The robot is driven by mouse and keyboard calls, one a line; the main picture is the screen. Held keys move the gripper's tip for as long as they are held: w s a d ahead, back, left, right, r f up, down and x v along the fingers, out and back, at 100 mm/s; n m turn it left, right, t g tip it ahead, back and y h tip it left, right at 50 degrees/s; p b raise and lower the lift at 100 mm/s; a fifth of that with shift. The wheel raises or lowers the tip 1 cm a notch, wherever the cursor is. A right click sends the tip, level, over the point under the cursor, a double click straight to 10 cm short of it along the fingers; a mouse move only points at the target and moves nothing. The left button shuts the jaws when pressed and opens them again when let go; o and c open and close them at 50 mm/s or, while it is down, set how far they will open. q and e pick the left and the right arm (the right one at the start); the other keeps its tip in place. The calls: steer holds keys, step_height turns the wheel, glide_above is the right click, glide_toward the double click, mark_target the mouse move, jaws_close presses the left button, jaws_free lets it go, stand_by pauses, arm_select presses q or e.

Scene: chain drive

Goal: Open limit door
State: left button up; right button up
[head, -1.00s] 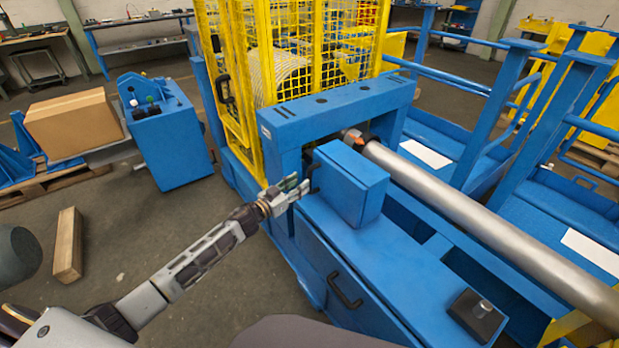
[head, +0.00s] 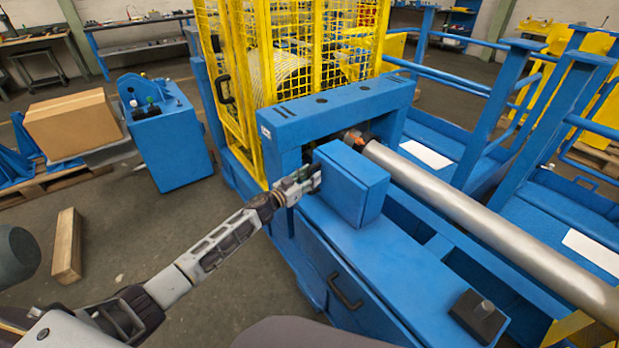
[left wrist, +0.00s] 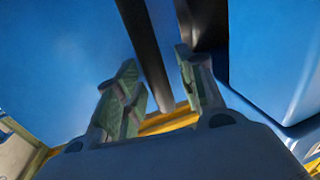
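A small blue box (head: 352,186) with a door stands on top of the blue machine bed, which I take for the limit door. Its dark handle is mostly hidden behind my left gripper (head: 312,178) in the head view. In the left wrist view, a black bar, the handle (left wrist: 148,55), runs down between the two fingers of my left gripper (left wrist: 165,95). The fingers stand apart, with gaps beside the bar. A blue panel fills the view behind it. My right gripper is in neither view.
A thick steel shaft (head: 480,220) runs along the bed right of the box. A blue crossbeam (head: 335,112) and yellow mesh guard (head: 235,90) stand behind it. A lower black handle (head: 345,292) sits on the bed's side.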

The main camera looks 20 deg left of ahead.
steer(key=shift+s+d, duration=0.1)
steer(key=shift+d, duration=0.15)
arm_select(q)
steer(key=shift+c, duration=0.9)
jaws_close()
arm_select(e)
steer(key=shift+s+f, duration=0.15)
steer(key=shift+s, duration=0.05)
